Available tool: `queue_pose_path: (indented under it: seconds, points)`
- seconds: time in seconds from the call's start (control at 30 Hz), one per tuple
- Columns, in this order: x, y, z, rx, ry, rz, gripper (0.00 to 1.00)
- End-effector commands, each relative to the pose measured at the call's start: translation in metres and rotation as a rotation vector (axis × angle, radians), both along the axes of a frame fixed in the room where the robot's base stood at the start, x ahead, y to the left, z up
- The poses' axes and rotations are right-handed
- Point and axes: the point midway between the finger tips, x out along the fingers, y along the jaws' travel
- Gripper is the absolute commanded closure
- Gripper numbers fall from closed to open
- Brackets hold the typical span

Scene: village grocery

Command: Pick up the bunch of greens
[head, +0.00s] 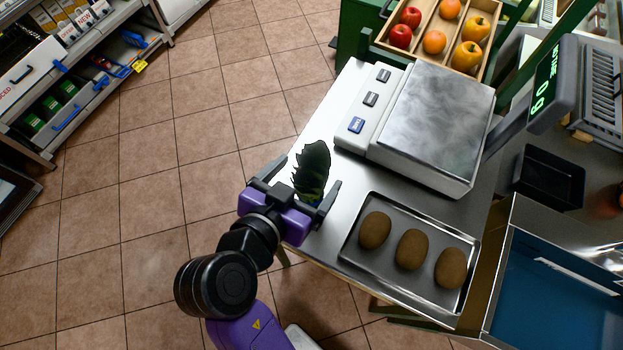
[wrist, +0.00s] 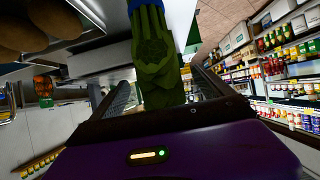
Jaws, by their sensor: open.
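The bunch of greens (head: 311,168) is dark green and leafy, at the left edge of the steel counter in the head view. In the wrist view the greens (wrist: 153,55) show as a bundle of green stalks with a blue band at the top edge. My gripper (head: 309,180) is open, with one finger on each side of the greens. In the wrist view the two fingers stand apart, left and right of the stalks. I cannot tell whether either finger touches them. My gripper hides the lower part of the bunch in the head view.
A scale (head: 435,115) stands right of the greens on the counter (head: 325,215). A metal tray (head: 352,245) with three brown, kiwi-like fruits lies in front of the scale. A wooden crate (head: 425,52) of fruit is behind. Tiled floor (head: 215,125) lies open to the left.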

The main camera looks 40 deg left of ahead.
Motion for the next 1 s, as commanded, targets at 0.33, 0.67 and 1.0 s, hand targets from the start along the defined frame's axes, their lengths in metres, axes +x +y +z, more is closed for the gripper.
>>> queue_pose_path:
  seconds: [0.33, 0.67, 1.0]
  points:
    - [0.023, 0.006, -0.013, 0.0, 0.0, 0.0, 0.1]
    - [0.022, 0.006, -0.013, 0.0, 0.0, 0.0, 0.49]
    - [0.022, 0.006, -0.011, 0.0, -0.002, 0.0, 1.0]
